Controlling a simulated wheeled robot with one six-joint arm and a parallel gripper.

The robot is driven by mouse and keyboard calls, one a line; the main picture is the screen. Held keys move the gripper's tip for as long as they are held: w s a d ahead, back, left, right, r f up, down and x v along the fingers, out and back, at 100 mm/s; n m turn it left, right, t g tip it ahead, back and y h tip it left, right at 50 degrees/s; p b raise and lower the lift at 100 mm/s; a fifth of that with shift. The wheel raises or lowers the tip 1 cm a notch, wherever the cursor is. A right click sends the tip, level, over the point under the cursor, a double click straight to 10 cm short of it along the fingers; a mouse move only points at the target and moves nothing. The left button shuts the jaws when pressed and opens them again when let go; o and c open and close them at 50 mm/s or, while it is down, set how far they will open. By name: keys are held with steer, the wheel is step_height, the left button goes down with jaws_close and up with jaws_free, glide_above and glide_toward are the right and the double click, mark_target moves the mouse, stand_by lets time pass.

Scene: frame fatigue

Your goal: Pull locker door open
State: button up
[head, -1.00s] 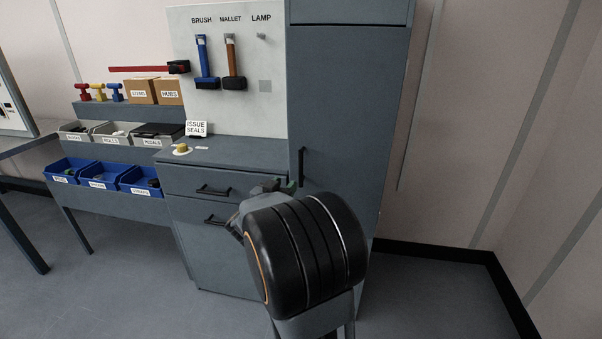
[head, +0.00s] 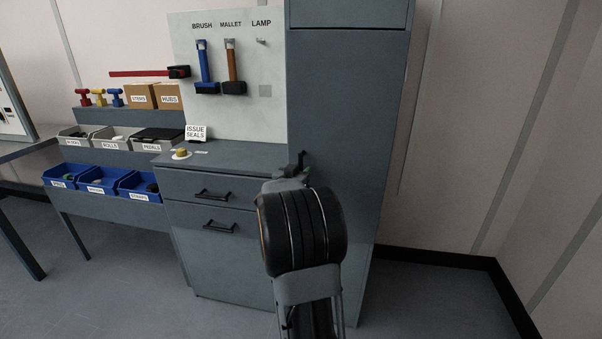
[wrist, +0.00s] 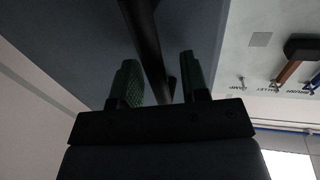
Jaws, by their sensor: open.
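The locker door (head: 345,105) is a tall dark blue-grey panel, and it looks shut. Its vertical black handle (wrist: 149,45) shows in the wrist view, running between the two green fingers of my gripper (wrist: 157,80). The fingers are open, one on each side of the bar, and a gap shows on at least the right side. In the head view my gripper (head: 290,170) is at the left edge of the door, and my arm hides its lower part. The handle is mostly hidden there, with only its upper end showing.
Left of the locker stands a drawer cabinet (head: 215,255) with black pulls. A tool board (head: 185,75) holds a blue brush (head: 203,65) and a mallet (head: 231,65). Blue bins (head: 98,182) stand further left. The floor right of the locker (head: 440,300) is clear.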

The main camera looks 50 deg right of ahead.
steer(key=shift+c, duration=0.3)
jaws_close()
